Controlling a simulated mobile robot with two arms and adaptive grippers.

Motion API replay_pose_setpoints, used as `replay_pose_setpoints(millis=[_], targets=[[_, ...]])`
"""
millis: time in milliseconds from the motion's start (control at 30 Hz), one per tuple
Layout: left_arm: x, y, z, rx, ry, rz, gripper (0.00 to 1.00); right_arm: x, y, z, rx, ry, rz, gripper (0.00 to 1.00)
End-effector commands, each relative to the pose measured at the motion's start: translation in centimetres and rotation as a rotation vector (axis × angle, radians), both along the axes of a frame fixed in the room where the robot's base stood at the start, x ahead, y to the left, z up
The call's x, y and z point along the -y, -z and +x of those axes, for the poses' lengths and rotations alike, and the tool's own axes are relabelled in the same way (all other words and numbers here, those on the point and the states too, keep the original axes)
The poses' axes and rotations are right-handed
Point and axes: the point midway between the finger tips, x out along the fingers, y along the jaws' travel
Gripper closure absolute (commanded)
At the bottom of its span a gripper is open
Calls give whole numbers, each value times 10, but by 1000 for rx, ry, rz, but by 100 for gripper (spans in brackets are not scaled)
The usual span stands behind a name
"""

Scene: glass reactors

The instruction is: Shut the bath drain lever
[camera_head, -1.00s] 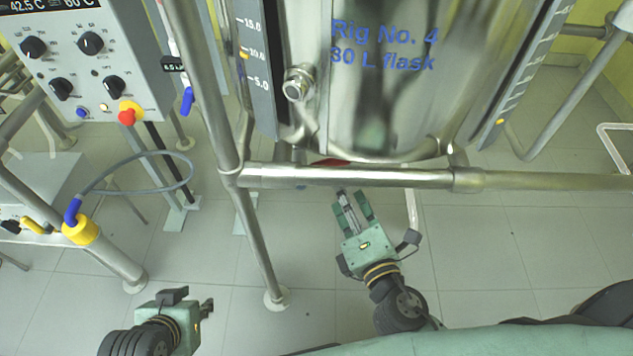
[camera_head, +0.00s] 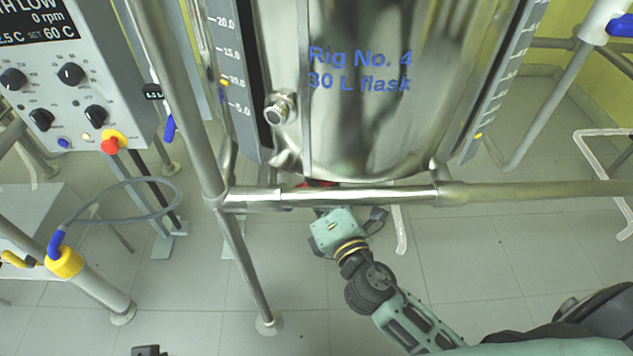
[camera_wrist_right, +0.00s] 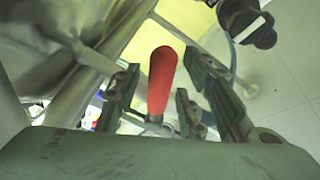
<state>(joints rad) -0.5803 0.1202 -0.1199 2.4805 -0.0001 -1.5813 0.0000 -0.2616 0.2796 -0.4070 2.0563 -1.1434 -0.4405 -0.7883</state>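The red drain lever (camera_wrist_right: 162,80) stands out in the right wrist view, between the fingers of my right gripper (camera_wrist_right: 161,70). The fingers are spread, with gaps on both sides of the lever. In the head view only a bit of the red lever (camera_head: 318,184) shows, under the flask and behind the horizontal steel rail. My right gripper (camera_head: 338,231) reaches under that rail there, and its fingertips are hidden. Of my left arm only a small dark part shows at the bottom edge; its fingers are out of view.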

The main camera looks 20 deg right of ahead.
Motion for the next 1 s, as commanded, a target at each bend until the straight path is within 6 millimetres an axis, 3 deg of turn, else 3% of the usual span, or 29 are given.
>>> replay_pose_setpoints(millis=[200, 600, 1000], targets=[[0, 0, 0, 1, 0, 0, 68, 0, 0, 0, 0, 0, 0, 64], [0, 0, 0, 1, 0, 0, 68, 0, 0, 0, 1, 0, 1, 99], [0, 0, 0, 1, 0, 0, 68, 0, 0, 0, 2, -1, 2, 100]])
